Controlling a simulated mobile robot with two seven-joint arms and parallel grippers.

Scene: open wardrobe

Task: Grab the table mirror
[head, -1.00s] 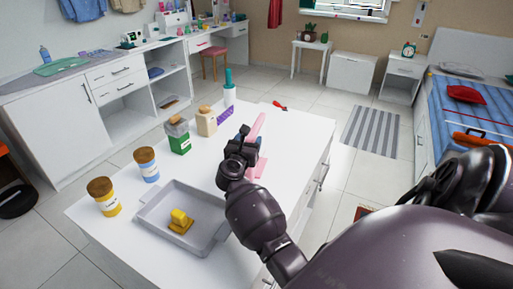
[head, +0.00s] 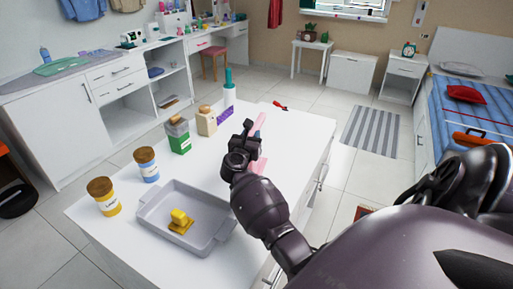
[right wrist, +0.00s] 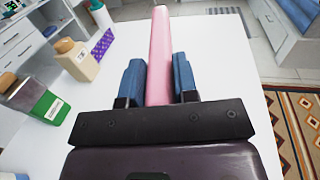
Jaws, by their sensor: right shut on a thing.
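The table mirror (head: 258,124) is pink and stands on the white table, seen nearly edge-on and partly hidden by my right gripper. Its pink lower part (head: 261,165) shows beside the gripper. In the right wrist view the mirror (right wrist: 160,45) is a narrow pink slab between the two blue finger pads. My right gripper (head: 252,145) is shut on it; the gripper also shows in the right wrist view (right wrist: 159,82). I cannot tell whether the mirror is lifted off the table. My left gripper is not in view.
A grey tray (head: 152,213) with a yellow item (head: 180,218) lies on the white table (head: 120,250). Two jars, a green-labelled container (head: 178,136), a beige bottle (head: 206,121), a white bottle (head: 229,95) and a purple item (head: 225,115) stand left of the mirror.

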